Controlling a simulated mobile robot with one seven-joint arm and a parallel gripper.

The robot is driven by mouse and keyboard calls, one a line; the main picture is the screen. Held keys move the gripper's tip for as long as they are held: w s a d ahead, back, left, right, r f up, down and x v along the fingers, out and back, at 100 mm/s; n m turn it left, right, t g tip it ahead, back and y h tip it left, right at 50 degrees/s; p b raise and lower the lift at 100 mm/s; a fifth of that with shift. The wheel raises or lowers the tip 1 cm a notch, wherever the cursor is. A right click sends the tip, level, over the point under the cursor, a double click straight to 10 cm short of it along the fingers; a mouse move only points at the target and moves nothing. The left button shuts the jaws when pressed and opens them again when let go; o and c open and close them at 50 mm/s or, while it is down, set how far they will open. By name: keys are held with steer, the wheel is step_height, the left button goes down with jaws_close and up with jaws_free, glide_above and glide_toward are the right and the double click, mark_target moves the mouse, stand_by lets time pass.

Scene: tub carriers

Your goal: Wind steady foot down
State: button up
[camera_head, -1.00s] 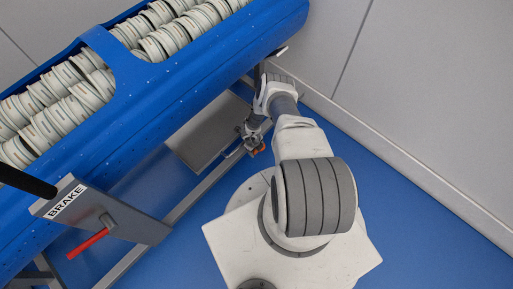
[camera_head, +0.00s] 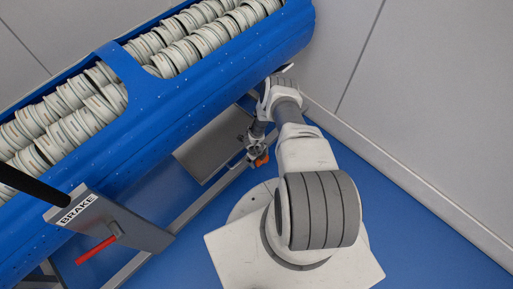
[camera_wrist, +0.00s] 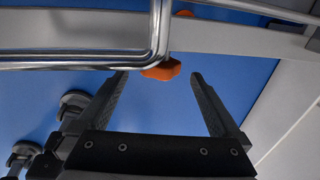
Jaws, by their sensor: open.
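An orange knob (camera_wrist: 163,70) shows in the wrist view at the end of a bent bright metal rod (camera_wrist: 90,60), which looks like the crank. My gripper (camera_wrist: 160,77) is open, with one finger on each side of the knob. The knob is near the fingertips; I see no finger pressed on it. In the head view my gripper (camera_head: 256,146) is low beside the carrier's lower frame, with orange (camera_head: 262,159) right at it. The foot itself I cannot make out for certain.
The blue tub carrier (camera_head: 195,110) holds rows of white tubs (camera_head: 190,48). A plate marked BRAKE (camera_head: 120,222) with a red lever (camera_head: 95,250) is at lower left. A grey wall (camera_head: 440,110) stands close on the right. Blue floor (camera_head: 400,215) is clear beside my base.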

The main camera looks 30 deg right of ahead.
mark_target(256, 165)
step_height(256, 165, up, 13)
steer(key=a+p, duration=0.2)
steer(key=p, duration=0.3)
steer(key=shift+s, duration=0.4)
steer(key=shift+s+a+f, duration=0.1)
